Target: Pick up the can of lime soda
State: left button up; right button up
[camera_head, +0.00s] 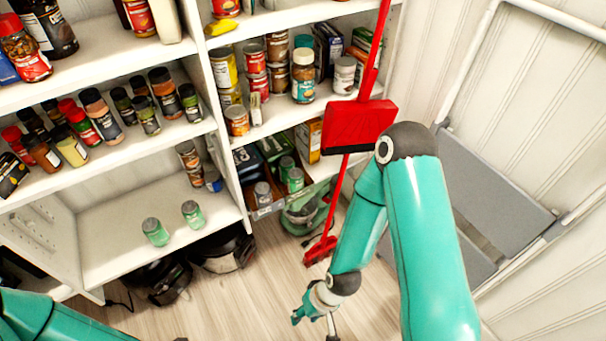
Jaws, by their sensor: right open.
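Two light green cans, (155,232) and (193,214), stand upright and apart on the low white shelf at left. Two more green cans, (295,180) and (286,166), stand in a box on the bottom shelf to the right. Labels are too small to read, so I cannot tell which is lime soda. My right gripper (314,322) hangs open and empty at the bottom middle, over the floor and away from all the cans. My left arm enters at the lower left corner; its gripper is out of view.
A red broom and dustpan (357,125) stand before the shelf's right side. A grey folding step stool (490,185) leans at right. Dark appliances (222,248) sit on the floor under the low shelf. Jars and tins fill the upper shelves. The low shelf's front is mostly clear.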

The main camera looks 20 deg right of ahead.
aim_at(295, 175)
jog(key=z, duration=0.15)
jog(key=i, duration=0.95)
jog(key=u, duration=0.25)
